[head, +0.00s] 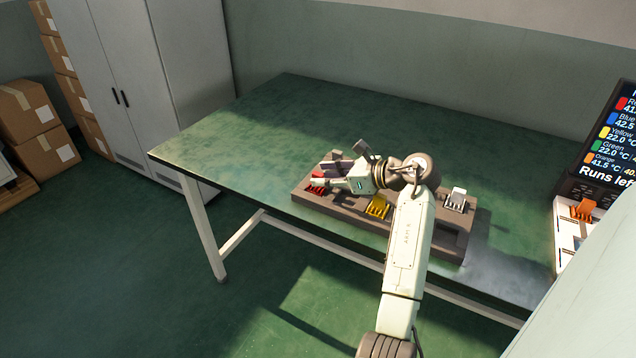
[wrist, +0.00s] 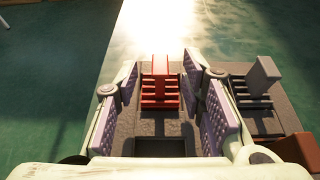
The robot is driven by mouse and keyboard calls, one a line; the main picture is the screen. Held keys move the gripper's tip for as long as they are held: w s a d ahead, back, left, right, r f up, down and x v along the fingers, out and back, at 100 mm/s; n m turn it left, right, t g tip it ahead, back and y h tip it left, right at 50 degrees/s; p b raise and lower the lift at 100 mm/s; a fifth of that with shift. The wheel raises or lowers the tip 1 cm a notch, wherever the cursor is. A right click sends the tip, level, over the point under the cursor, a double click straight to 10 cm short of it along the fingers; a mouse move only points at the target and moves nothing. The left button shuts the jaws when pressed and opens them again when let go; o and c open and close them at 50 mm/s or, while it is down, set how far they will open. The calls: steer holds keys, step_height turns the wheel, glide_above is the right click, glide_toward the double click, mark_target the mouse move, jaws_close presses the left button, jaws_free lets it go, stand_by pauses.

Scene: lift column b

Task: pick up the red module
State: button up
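The red module (head: 317,187) sits at the left end of a brown tray (head: 340,208) on the green table. In the wrist view the red module (wrist: 160,92) is ahead, between the two purple-padded fingers of my gripper (wrist: 161,80). A gap shows on each side of it, and I see no finger touching it. My gripper (head: 325,176) is open and points left, low over the tray in the head view. My fingers partly cover that end of the tray there.
A yellow module (head: 378,207) and a pale grey module (head: 456,199) sit in the tray. A grey piece (wrist: 263,78) stands right of my fingers, with a reddish-brown piece (wrist: 298,150) nearer. An orange module (head: 584,209) is in a station at right. The table's left (head: 250,140) is clear.

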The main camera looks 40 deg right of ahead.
steer(key=x, duration=0.2)
steer(key=shift+w+a+f, duration=0.1)
steer(key=shift+w+a, duration=0.05)
steer(key=shift+w, duration=0.15)
jaws_close()
stand_by(0.3)
